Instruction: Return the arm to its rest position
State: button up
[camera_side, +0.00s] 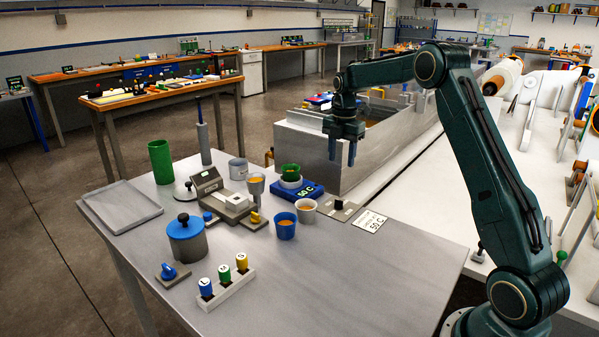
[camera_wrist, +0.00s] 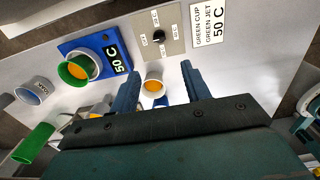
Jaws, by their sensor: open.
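My gripper (camera_side: 343,152) hangs open and empty, fingers down, above the back edge of the table in front of the grey metal bath (camera_side: 300,155). In the wrist view its two blue fingers (camera_wrist: 158,80) stand apart, with a white cup (camera_wrist: 152,87) of orange liquid visible beyond the gap. A green cup (camera_side: 290,170) with orange contents sits in a holder on the blue 50 C block (camera_side: 299,190). A blue cup (camera_side: 286,228) with orange contents stands on the table, beside the white cup (camera_side: 306,208).
A card (camera_wrist: 207,24) reads green cup, green jet, 50 C, by a dial panel (camera_wrist: 158,35). The table also holds a green cylinder (camera_side: 160,161), a blue-lidded pot (camera_side: 187,240), a scale (camera_side: 210,185) and a rack of small bottles (camera_side: 226,286). The table's front right is clear.

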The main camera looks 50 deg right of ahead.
jog(key=s+a+r+m+t, duration=0.1)
jog(key=s+a+r+m, duration=0.3)
jog(key=s+a+r, duration=0.3)
jog(key=s+a+r+m+t, duration=0.2)
jog(key=s+a+r+m, duration=0.35)
jog(key=a, duration=0.45)
jog(key=s+a+f+m+t, duration=0.1)
jog(key=s+a+m, duration=0.3)
jog(key=s, duration=0.5)
jog(key=s+a+f+m+t, duration=0.1)
jog(key=s+a+m, duration=0.3)
jog(key=s, duration=0.5)
jog(key=shift+a+f+t, duration=0.3)
jog(key=shift+a+f, duration=0.15)
jog(key=shift+a, duration=0.3)
